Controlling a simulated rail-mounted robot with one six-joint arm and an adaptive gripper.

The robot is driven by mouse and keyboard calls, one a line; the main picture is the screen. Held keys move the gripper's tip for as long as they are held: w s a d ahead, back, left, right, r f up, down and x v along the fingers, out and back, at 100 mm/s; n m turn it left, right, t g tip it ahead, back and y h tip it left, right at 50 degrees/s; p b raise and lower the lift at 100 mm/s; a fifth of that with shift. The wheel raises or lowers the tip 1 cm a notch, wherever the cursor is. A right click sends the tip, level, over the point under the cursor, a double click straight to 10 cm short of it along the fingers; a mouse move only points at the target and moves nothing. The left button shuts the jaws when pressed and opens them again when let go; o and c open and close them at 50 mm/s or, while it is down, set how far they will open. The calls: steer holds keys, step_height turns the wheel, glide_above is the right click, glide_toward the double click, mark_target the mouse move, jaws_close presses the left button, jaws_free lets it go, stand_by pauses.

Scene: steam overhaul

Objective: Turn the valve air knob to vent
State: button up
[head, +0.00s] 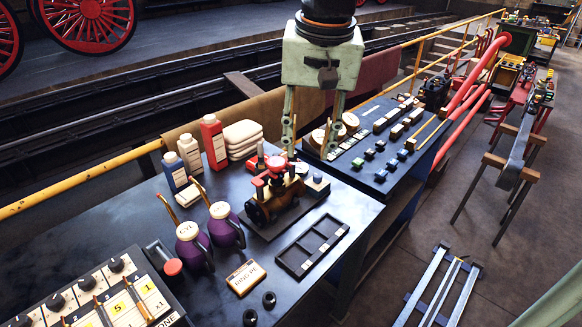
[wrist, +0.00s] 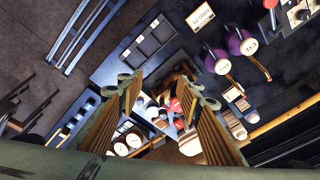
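My gripper (head: 311,150) is pale green and points down above the back of the dark bench, its two fingers apart with nothing between them. In the wrist view my gripper (wrist: 168,98) also shows open, over red and dark parts. A brass valve assembly (head: 270,200) with red knobs (head: 275,165) stands on a dark base, in front of and below my fingers in the head view. A control box (head: 95,300) with several black knobs (head: 116,264) is cut off at the lower left. No readable label tells which one is the valve air knob.
Bottles (head: 213,142) and folded cloths (head: 242,138) stand behind. A panel (head: 385,150) of small blocks lies right. A yellow rail (head: 80,178) runs behind the bench.

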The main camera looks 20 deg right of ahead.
steer(key=w+d+f+m+g+p, duration=0.1)
steer(key=w+d+f+m+p, duration=0.1)
steer(key=w+d, duration=0.3)
steer(key=w+d+f+m+p, duration=0.2)
steer(key=w+f+p, duration=0.1)
steer(key=w, duration=0.4)
steer(key=m+g+p, duration=0.1)
steer(key=m+p, duration=0.2)
steer(key=p, duration=0.1)
glide_above(318, 175)
step_height(318, 175, down, 10)
steer(key=shift+w+f, duration=0.1)
steer(key=shift+f, duration=6.65)
steer(key=shift+c, duration=0.3)
steer(key=c, duration=0.8)
